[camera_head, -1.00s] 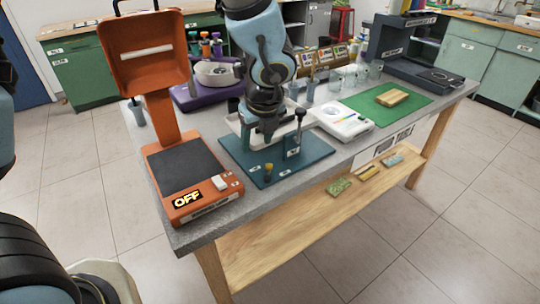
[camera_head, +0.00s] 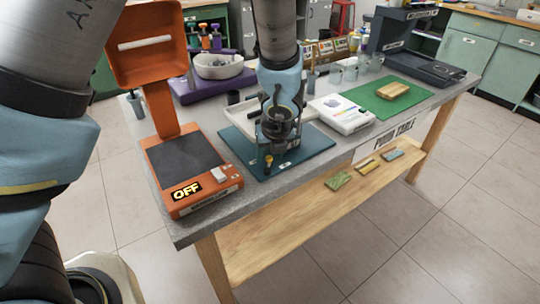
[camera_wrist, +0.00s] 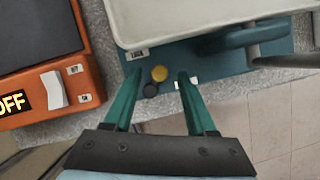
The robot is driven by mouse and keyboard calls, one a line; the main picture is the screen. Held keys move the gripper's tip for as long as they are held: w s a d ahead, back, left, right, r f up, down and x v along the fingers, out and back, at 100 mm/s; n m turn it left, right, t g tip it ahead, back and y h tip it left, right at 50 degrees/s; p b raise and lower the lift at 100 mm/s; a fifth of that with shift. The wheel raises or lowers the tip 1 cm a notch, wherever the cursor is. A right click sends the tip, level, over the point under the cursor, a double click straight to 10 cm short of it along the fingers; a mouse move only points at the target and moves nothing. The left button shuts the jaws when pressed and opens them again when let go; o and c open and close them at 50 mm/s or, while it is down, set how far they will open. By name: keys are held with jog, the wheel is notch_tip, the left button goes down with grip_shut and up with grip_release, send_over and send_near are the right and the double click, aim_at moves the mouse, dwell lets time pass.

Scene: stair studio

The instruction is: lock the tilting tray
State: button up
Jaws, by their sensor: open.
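The tilting tray is a pale white tray on a teal base (camera_head: 312,152). In the wrist view the tray (camera_wrist: 190,18) fills the top middle, and in the head view my arm hides much of it. A small yellow knob (camera_wrist: 159,73) and a dark round piece (camera_wrist: 150,90) sit at the base's front edge. My gripper (camera_wrist: 160,76) is open, its two teal fingers either side of the knob in the picture. I cannot tell whether they touch it. In the head view the knob (camera_head: 268,160) shows just below my gripper.
An orange device (camera_head: 185,165) reading OFF, with a rocker switch (camera_wrist: 54,90), stands close on the left. A white box (camera_head: 342,113) and green mat (camera_head: 385,100) lie further right.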

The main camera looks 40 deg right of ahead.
jog(key=shift+w+f, duration=0.1)
jog(key=shift+f, duration=0.05)
jog(key=shift+c, duration=0.3)
grip_shut()
